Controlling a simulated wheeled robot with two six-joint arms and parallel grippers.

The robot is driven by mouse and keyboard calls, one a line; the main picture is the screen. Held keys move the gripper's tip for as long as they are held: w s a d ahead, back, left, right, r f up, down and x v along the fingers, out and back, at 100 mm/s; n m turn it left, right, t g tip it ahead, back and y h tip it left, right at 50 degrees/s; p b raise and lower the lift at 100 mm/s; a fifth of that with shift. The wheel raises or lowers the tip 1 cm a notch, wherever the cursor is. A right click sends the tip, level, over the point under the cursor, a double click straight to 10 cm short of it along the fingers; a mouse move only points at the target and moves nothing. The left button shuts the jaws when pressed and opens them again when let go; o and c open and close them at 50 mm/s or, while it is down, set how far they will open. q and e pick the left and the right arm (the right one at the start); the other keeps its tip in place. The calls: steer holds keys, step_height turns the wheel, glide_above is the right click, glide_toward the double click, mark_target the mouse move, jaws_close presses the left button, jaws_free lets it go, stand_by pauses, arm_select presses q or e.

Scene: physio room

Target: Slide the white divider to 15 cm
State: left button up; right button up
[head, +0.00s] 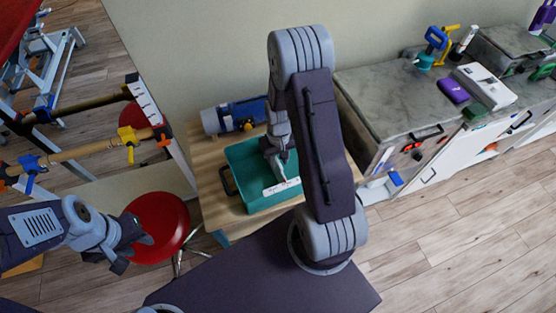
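A teal tray (245,159) sits on a wooden table in the middle of the view. A white strip (282,187) with small dark marks shows in its near right part; I cannot tell whether it is the divider or a scale. My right gripper (279,175) reaches down into the tray, with its tips close to the white strip. Whether it touches or grips anything is not clear, and my arm hides the tray's right side. My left gripper (134,254) is open and empty, in front of a red stool, away from the tray.
A blue and grey cylinder (234,115) lies behind the tray on the wooden table (205,169). The red stool (160,222) stands left of the table. A grey marble-topped cabinet (385,99) stands to the right. The floor at lower right is clear.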

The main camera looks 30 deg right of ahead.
step_height(320, 180, up, 9)
stand_by(0.5)
stand_by(0.3)
